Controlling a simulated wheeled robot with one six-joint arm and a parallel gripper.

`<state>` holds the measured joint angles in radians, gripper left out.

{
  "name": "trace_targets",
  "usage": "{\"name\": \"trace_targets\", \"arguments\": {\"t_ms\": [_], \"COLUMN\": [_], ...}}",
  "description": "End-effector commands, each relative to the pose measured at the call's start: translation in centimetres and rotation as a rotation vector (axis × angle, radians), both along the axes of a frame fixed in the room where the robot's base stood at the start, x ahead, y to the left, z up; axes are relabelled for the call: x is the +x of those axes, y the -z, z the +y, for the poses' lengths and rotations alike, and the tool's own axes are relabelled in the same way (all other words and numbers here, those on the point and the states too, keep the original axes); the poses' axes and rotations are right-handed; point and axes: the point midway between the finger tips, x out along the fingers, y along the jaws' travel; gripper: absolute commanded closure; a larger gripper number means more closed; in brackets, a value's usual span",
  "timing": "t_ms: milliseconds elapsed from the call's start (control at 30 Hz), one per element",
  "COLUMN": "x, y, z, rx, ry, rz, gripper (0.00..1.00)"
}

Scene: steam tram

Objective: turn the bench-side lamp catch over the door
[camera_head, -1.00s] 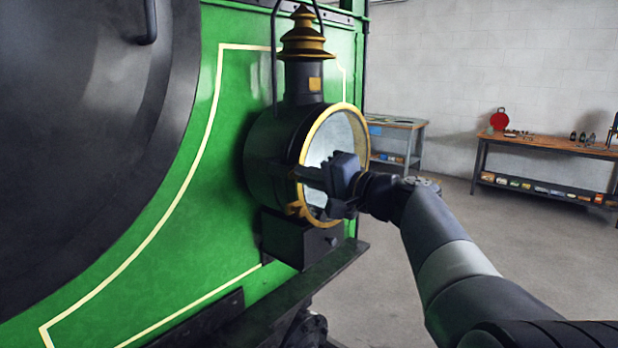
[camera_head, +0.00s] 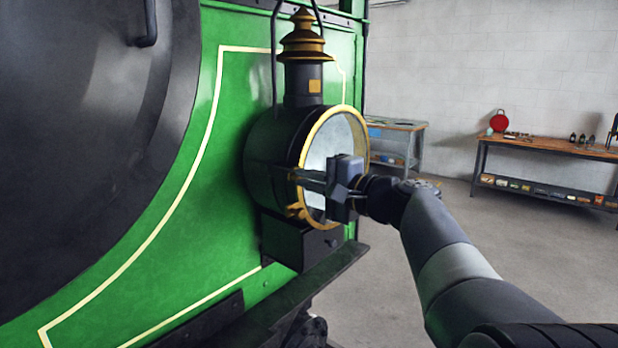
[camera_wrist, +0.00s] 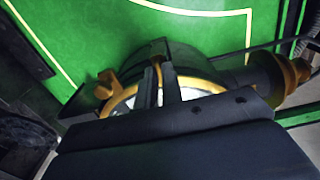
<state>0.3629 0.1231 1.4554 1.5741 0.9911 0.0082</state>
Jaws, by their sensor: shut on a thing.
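A black lamp (camera_head: 272,160) with a round glass door in a brass rim (camera_head: 364,130) stands on the green front. My gripper (camera_head: 297,176) reaches across the glass from the right. Its fingers are shut at the left edge of the rim, on what appears to be the lamp catch, which is hidden between them. In the wrist view the fingers (camera_wrist: 158,72) meet the rim. A brass fitting (camera_head: 297,211) sits on the lower left of the rim, below the fingers; it also shows in the wrist view (camera_wrist: 107,83).
The lamp's brass-ringed chimney (camera_head: 303,45) rises above it. A black ledge (camera_head: 320,285) runs below. Two benches, a small one (camera_head: 398,125) and a long one (camera_head: 550,146), stand well behind on the right. Open floor lies between.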

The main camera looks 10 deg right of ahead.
Motion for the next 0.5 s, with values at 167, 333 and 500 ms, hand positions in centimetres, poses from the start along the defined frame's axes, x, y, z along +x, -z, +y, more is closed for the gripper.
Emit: {"name": "trace_targets", "arguments": {"t_ms": [167, 333, 500], "x": [-0.06, -0.05, -0.02], "y": [-0.44, -0.31, -0.18], "z": [0.05, 0.03, 0.02], "rx": [0.003, 0.001, 0.0], "ry": [0.0, 0.0, 0.0], "rz": [-0.008, -0.005, -0.004], "gripper": [0.89, 0.75, 0.71]}}
